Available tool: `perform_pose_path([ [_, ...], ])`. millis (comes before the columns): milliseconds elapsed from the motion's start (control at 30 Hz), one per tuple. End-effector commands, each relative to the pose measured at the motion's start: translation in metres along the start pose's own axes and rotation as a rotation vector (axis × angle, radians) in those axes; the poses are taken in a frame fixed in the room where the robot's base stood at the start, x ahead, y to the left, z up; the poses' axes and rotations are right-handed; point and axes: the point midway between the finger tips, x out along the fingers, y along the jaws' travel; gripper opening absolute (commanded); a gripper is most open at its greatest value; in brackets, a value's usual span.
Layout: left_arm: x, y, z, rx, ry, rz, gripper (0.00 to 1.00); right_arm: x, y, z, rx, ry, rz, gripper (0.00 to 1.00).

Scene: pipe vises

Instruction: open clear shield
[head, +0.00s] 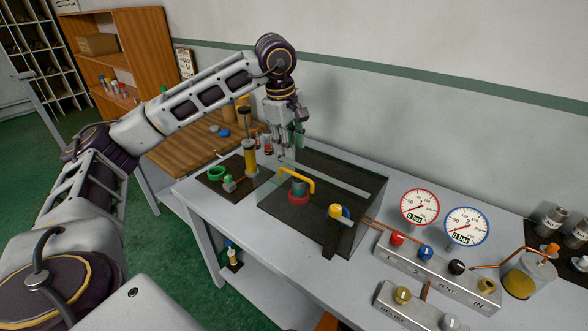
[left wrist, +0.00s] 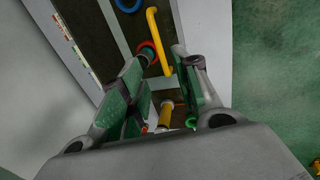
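The clear shield (head: 345,183) is a dark-tinted transparent cover over a unit on the grey table. A yellow handle (head: 300,170) is on it, and the handle also shows in the left wrist view (left wrist: 159,42). A red ring and a blue-topped part are seen through the cover. My left gripper (head: 290,150) points down above the back left edge of the shield. Its fingers are apart and empty in the left wrist view (left wrist: 160,62), with the handle just beyond the tips. I see no contact. My right gripper is not in view.
A yellow hand pump (head: 250,160) and a green ring (head: 217,173) stand on a dark plate left of the shield. Two gauges (head: 420,207) and a valve block (head: 425,265) are to the right. The wall is close behind.

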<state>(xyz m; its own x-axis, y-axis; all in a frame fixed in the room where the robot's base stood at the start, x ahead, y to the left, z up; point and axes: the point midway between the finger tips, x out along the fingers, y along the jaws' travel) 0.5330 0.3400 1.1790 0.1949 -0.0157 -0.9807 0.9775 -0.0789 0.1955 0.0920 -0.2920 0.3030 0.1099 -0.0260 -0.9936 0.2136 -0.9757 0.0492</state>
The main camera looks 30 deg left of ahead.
Motion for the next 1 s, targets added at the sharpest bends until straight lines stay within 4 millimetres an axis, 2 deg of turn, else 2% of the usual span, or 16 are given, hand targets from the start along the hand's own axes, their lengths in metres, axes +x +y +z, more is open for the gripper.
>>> perform_pose_path([
  [600, 0.08, -0.001, 0.0, -0.001, 0.0, -0.003, 0.32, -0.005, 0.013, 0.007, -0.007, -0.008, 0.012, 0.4],
  [800, 0.095, 0.0, 0.0, -0.001, 0.0, -0.001, 0.32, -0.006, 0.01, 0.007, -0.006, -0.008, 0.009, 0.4],
  [1000, 0.099, 0.0, 0.0, -0.001, 0.0, -0.001, 0.32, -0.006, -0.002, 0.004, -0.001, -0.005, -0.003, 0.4],
])
